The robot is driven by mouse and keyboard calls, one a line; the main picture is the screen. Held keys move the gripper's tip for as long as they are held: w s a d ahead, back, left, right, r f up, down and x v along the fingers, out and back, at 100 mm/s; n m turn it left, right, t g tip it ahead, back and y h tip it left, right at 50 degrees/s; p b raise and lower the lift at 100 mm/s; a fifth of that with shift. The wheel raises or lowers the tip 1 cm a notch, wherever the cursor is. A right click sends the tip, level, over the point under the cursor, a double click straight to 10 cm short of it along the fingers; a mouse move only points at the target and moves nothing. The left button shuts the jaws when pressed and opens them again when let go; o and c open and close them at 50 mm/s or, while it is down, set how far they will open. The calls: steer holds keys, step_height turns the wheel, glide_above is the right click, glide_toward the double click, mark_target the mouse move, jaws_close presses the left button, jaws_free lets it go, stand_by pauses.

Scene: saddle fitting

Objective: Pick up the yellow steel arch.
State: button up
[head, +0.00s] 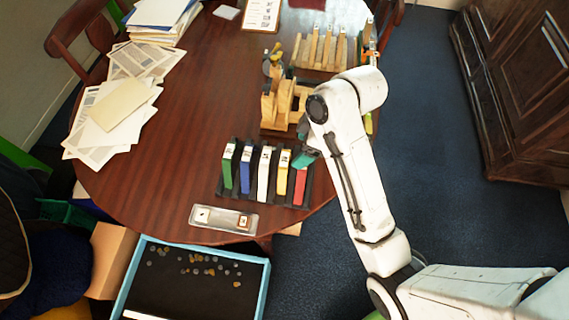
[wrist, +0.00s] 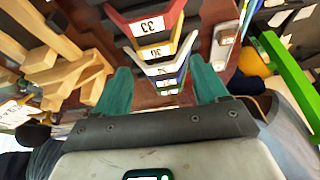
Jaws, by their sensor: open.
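The yellow steel arch (head: 283,176) stands upright in a dark rack in the head view, between a white arch (head: 263,176) and a red arch (head: 300,186). In the wrist view the yellow arch (wrist: 155,51), labelled 30, lies between the red arch (wrist: 148,26), labelled 33, and the white one. My gripper (head: 304,157) is open, near the tops of the yellow and red arches. In the wrist view its teal fingers (wrist: 163,82) are spread to either side of the row, with nothing held. Its exact height above the arches cannot be told.
Green (head: 228,168) and blue (head: 246,168) arches stand left of the white one. A shallow tray (head: 223,227) lies in front of the rack. A wooden stand (head: 280,105) and another rack of wooden pieces (head: 320,50) are behind. Papers (head: 120,105) lie at the left.

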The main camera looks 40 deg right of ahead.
mark_target(285, 159)
steer(key=shift+o, duration=0.7)
steer(key=shift+w+r+n, duration=0.2)
steer(key=shift+w+n, duration=0.1)
steer(key=shift+w, duration=0.1)
steer(key=shift+o, duration=0.8)
steer(key=shift+w+f, duration=0.15)
steer(key=shift+f, duration=0.15)
steer(key=shift+o, duration=0.9)
steer(key=x, duration=0.3)
steer(key=shift+a+f, duration=0.15)
steer(key=shift+f, duration=0.15)
steer(key=shift+p+x, duration=0.45)
steer(key=shift+x, duration=2.7)
